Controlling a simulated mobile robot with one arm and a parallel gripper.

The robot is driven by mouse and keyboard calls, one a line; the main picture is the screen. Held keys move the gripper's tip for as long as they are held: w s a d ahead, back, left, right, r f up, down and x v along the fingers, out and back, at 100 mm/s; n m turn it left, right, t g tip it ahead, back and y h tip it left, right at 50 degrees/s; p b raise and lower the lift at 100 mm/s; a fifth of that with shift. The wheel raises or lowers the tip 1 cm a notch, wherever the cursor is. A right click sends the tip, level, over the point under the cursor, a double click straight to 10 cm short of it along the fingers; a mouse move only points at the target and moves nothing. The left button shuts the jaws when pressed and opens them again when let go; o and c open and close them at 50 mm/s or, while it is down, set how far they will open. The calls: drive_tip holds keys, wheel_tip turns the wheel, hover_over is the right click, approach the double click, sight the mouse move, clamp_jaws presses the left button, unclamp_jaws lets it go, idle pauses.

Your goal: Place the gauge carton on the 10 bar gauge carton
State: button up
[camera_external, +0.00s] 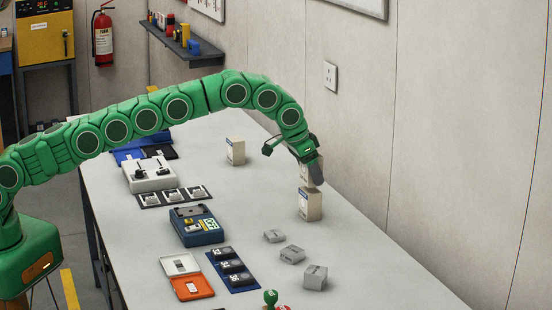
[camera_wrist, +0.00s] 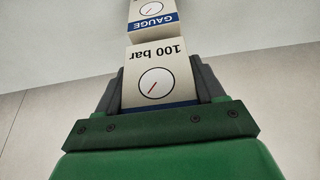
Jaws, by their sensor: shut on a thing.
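My gripper (camera_external: 313,168) is shut on a cream gauge carton with a blue band. In the wrist view this carton (camera_wrist: 158,72) reads "100 bar" upside down above a dial and sits between the jaws. Directly below it in the external view stands another cream carton (camera_external: 309,205), upright on the bench. Its word "GAUGE" and part of a dial show in the wrist view (camera_wrist: 152,14); its bar value cannot be read. The two cartons look in line and very close; I cannot tell if they touch. A third similar carton (camera_external: 235,151) stands apart to the left.
Small grey blocks (camera_external: 291,254) lie in front of the lower carton. A blue instrument (camera_external: 196,226), a dark tray of black items (camera_external: 232,268) and an orange case (camera_external: 190,280) are on the left of the bench (camera_external: 265,200). A wall runs along the right.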

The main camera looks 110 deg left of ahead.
drive_tip(key=shift+f, duration=0.9)
drive_tip(key=o, duration=1.1)
drive_tip(key=shift+f, duration=0.15)
drive_tip(key=shift+o, duration=0.2)
drive_tip(key=v, duration=1.2)
